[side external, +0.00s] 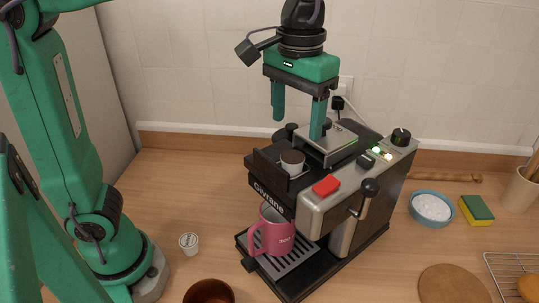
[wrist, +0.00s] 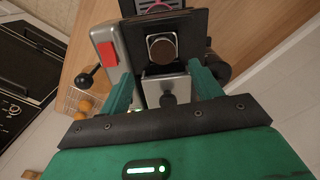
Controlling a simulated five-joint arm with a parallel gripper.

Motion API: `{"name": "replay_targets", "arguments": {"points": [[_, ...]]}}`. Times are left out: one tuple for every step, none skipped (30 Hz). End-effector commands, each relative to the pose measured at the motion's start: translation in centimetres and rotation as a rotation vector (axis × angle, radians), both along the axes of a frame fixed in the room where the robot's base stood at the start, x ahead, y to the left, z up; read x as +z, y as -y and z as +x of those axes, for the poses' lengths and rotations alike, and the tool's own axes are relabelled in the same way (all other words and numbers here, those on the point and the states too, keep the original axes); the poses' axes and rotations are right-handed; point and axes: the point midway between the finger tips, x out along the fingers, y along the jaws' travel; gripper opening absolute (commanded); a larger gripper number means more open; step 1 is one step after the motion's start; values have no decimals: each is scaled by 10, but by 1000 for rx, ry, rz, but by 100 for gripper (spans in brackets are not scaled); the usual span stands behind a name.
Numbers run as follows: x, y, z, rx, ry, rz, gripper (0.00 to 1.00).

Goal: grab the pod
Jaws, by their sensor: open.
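A small pale pod with a brown top (side external: 292,160) sits upright in the open top of the coffee machine (side external: 366,205). In the wrist view the pod (wrist: 162,48) shows as a brown disc with a light rim, ahead of and between the fingers. A second white pod (side external: 189,242) lies on the counter left of the machine. My gripper (side external: 298,127) is open and empty, pointing down above the machine's top, higher than the pod there and apart from it. Its two green fingers also show in the wrist view (wrist: 160,70).
A pink mug (side external: 273,234) stands on the machine's drip tray. The machine's raised lid part (side external: 328,146) is close behind the pod. A brown bowl (side external: 209,292), a blue bowl (side external: 432,207) and a sponge (side external: 476,210) are on the counter. The counter left of the machine has free room.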

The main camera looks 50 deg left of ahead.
Motion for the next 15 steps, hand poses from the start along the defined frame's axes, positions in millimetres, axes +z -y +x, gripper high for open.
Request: {"name": "replay_targets", "arguments": {"points": [[-2,0,0,0,-1,0,64],[-3,0,0,0,-1,1,64],[-6,0,0,0,-2,1,64],[-8,0,0,0,-3,1,64],[-11,0,0,0,-3,1,64],[-14,0,0,0,-2,1,64],[-17,0,0,0,-2,1,64],[-19,-1,0,0,-3,1,64],[-22,-1,0,0,-2,1,64],[-23,-1,0,0,-1,1,64],[-24,-1,0,0,-1,0,64],[-25,-1,0,0,-1,0,64],[-25,-1,0,0,-1,0,64],[-25,-1,0,0,-1,0,64],[-25,-1,0,0,0,0,64]]}}
